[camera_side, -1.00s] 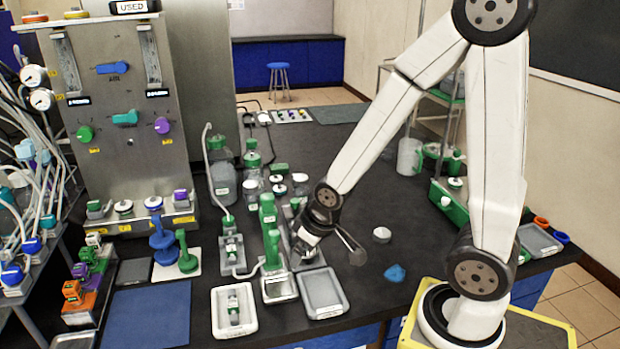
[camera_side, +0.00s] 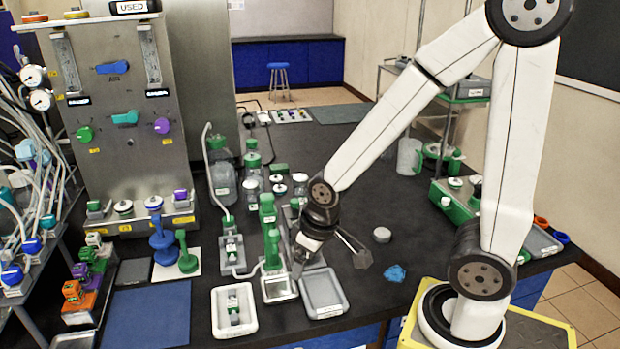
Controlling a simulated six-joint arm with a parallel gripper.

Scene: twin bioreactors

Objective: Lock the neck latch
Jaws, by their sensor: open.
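My gripper (camera_side: 297,268) points down beside the green upright devices near the front of the bench. Its jaws are open, but the fingertips are small and partly hidden. A green upright fixture (camera_side: 268,215) stands just left of my wrist, with a second green fixture (camera_side: 273,250) in front of it, on a pale base. I cannot make out which part is the neck latch. No held thing shows in my gripper.
A grey tray (camera_side: 343,305) lies just in front of my gripper, and a white tray (camera_side: 217,322) with a small vial is further left. A blue crumpled piece (camera_side: 395,273) and a white round cap (camera_side: 382,235) lie to the right. Bottles (camera_side: 224,183) stand behind.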

